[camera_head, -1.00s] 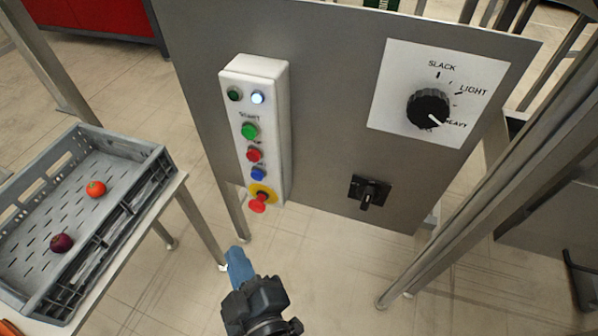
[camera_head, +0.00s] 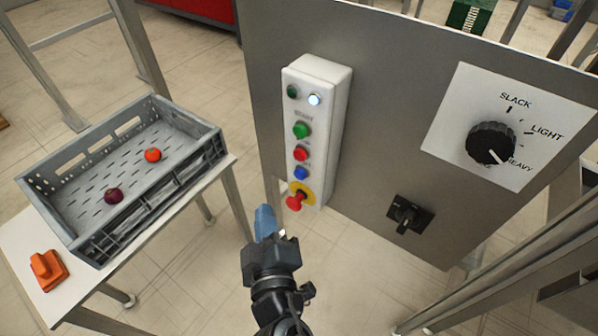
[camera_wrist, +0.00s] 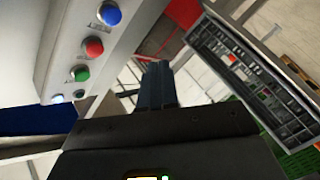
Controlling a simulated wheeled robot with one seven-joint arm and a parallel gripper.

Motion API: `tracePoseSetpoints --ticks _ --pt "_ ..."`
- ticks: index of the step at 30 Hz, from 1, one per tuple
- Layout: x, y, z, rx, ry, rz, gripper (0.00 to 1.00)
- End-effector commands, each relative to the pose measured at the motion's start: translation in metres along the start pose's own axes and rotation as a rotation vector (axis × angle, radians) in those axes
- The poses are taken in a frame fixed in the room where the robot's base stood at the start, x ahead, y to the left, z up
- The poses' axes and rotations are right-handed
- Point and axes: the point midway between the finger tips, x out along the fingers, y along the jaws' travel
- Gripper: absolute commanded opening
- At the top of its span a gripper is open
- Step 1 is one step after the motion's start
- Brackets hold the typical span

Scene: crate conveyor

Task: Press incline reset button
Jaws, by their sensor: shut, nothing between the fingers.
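A white control box (camera_head: 323,125) is mounted on the grey panel in the head view. From top to bottom it carries a dark green lamp beside a lit white-blue one (camera_head: 314,99), a green button (camera_head: 301,130), a red button (camera_head: 300,153), a blue button (camera_head: 301,173) and a red mushroom knob on a yellow ring (camera_head: 296,201). No label reading incline reset is legible. My gripper (camera_head: 265,222) is shut and empty, below and left of the red knob in the picture, apparently apart from the box. The wrist view shows the blue button (camera_wrist: 110,13) left of my gripper (camera_wrist: 157,84).
A grey crate (camera_head: 185,172) with two round fruits stands on a white table at left, beside an orange object (camera_head: 48,269). Right of the box are a tension dial (camera_head: 490,143) and a black rotary switch (camera_head: 409,214). Metal posts stand at right.

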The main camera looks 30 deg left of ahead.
Motion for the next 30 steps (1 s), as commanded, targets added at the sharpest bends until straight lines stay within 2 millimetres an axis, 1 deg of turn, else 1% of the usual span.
tracePoseSetpoints --ticks 1,3,12,15,21,30 --pt "0.005 0.007 0.001 0.0 0.0 0.001 0.0" --pt "0.011 0.013 0.005 0.0 -0.001 0.002 0.0" --pt "0.038 0.03 0.026 0.001 0.0 0.001 0.0" --pt "0.043 0.033 0.031 0.001 -0.001 0.0 0.0" --pt "0.049 0.037 0.035 0.0 0.001 0.001 0.0" --pt "0.05 0.037 0.036 0.001 0.0 0.001 0.0"
